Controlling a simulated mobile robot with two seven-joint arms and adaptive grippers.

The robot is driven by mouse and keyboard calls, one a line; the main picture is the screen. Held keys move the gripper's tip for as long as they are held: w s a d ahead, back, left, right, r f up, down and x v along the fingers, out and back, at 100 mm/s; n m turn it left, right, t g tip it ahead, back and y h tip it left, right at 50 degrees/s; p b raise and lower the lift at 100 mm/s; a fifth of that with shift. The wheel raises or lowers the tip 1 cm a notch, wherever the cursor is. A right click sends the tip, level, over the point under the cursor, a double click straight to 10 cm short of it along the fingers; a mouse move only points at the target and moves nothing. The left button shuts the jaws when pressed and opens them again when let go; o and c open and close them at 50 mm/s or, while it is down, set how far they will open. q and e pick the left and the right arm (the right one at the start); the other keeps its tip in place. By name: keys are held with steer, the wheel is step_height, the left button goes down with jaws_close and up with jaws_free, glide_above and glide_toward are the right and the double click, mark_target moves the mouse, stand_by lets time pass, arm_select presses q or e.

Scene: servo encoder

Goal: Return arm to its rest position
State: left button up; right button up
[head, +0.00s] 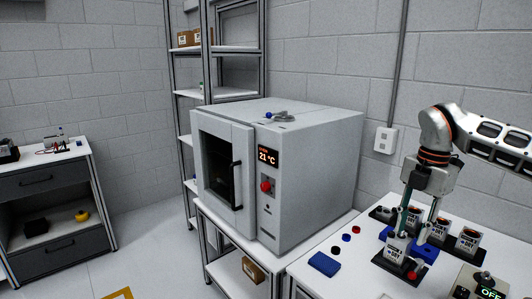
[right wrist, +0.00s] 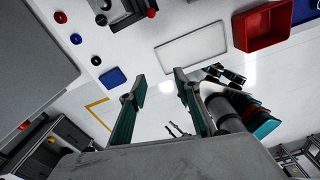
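My right gripper (head: 410,236) hangs above the bench at the right of the head view, its two teal fingers apart. In the right wrist view my right gripper (right wrist: 163,84) is also open, with nothing between its fingertips. In the head view its fingers overlap a servo unit (head: 396,248) on a black base and blue parts (head: 428,253) behind; the wrist view shows no contact. My left gripper does not show in the head view.
A grey oven (head: 222,135) reading 21 °C stands left of the servo units. A blue tray (head: 324,263) and small round caps lie on the bench. A box reading OFF (head: 488,290) is at front right. The wrist view shows a white panel (right wrist: 192,48) and a red bin (right wrist: 268,28).

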steer(key=s+a+f+n+g+y, duration=0.15)
steer(key=a+f, duration=0.25)
steer(key=a, duration=0.4)
steer(key=s+a+f+n+y, duration=0.3)
steer(key=a+f, duration=0.1)
steer(key=a, duration=0.4)
steer(key=s+a+f+n+g+y, duration=0.1)
steer(key=s+a+f+n+y, duration=0.15)
steer(key=a+f, duration=0.35)
steer(key=s+a+r+m+t+y, duration=0.25)
steer(key=a+y, duration=0.35)
steer(key=a, duration=0.3)
steer(key=s+a+r+m+t+y, duration=0.1)
steer(key=s+a+r+y, duration=0.15)
steer(key=a+y, duration=0.5)
steer(key=w+d+f+m+t+h, duration=0.3)
steer(key=d+f+m+t+h, duration=1.1)
steer(key=f+m, duration=0.4)
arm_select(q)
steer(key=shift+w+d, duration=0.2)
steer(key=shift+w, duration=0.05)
arm_select(e)
steer(key=s+d+f+m+g+h, duration=0.4)
steer(key=s+d+f, duration=0.7)
steer(key=s+f, duration=0.4)
steer(key=shift+s+d+f+m+h, duration=0.2)
steer(key=shift+d+f+m+h, duration=0.25)
steer(key=shift+f, duration=0.3)
steer(key=shift+a, duration=0.1)
